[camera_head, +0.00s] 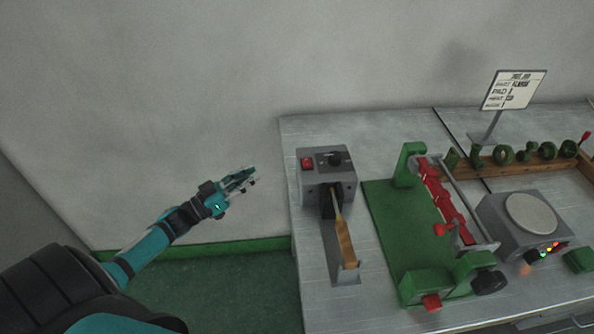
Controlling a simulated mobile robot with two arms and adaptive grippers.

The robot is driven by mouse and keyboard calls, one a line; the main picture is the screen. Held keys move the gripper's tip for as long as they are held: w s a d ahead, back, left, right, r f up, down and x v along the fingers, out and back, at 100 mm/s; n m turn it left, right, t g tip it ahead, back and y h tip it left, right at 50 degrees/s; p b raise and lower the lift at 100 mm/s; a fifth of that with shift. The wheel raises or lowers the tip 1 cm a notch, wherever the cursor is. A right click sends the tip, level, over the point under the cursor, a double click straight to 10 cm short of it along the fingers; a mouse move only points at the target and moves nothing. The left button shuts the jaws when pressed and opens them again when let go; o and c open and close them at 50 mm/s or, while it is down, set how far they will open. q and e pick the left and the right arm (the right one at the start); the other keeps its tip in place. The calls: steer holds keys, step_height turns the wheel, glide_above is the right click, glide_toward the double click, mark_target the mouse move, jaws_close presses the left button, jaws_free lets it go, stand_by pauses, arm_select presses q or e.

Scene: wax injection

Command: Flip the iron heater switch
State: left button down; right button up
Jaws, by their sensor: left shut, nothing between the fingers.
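The iron heater (343,187) is a grey box at the left end of the bench. A red switch (307,163) and a dark knob (334,158) sit on its top. An iron with a wooden handle (345,240) leans out of its front, its end over a small metal rest. My left gripper (250,178) is shut and empty, in the air to the left of the heater box and apart from it. It points right, toward the box. Whether the switch is on or off is too small to tell. My right gripper is out of view.
A green fixture (395,240) with red clamps stands right of the heater. Further right are a grey unit with a round plate (531,213), a sign (513,90) and a wooden rack (535,163) of green parts. Free floor (230,285) lies left of the bench (313,270).

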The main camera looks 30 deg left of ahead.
arm_select(q)
steer(key=s+d+r+m+g+h, duration=0.1)
steer(key=d+r+m+g+h, duration=0.1)
steer(key=r+h, duration=0.2)
steer(key=s+d+r+m+g+h+b, duration=0.1)
steer(key=d+r+m+g+h, duration=0.1)
steer(key=r, duration=0.4)
steer(key=shift+s+d+r+m+h, duration=0.25)
steer(key=shift+s+d+m+h, duration=0.15)
steer(key=shift+m+h, duration=0.55)
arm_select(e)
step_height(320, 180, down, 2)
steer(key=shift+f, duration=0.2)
arm_select(q)
step_height(320, 180, up, 4)
steer(key=f+p, duration=0.1)
steer(key=p, duration=0.1)
glide_above(307, 163)
steer(key=s+a, duration=0.2)
steer(key=shift+s+d+f, duration=0.1)
steer(key=shift+d+f, duration=0.1)
steer(key=shift+f, duration=0.75)
steer(key=shift+s+d+f, duration=0.1)
steer(key=shift+d+f, duration=0.05)
steer(key=shift+f, duration=0.8)
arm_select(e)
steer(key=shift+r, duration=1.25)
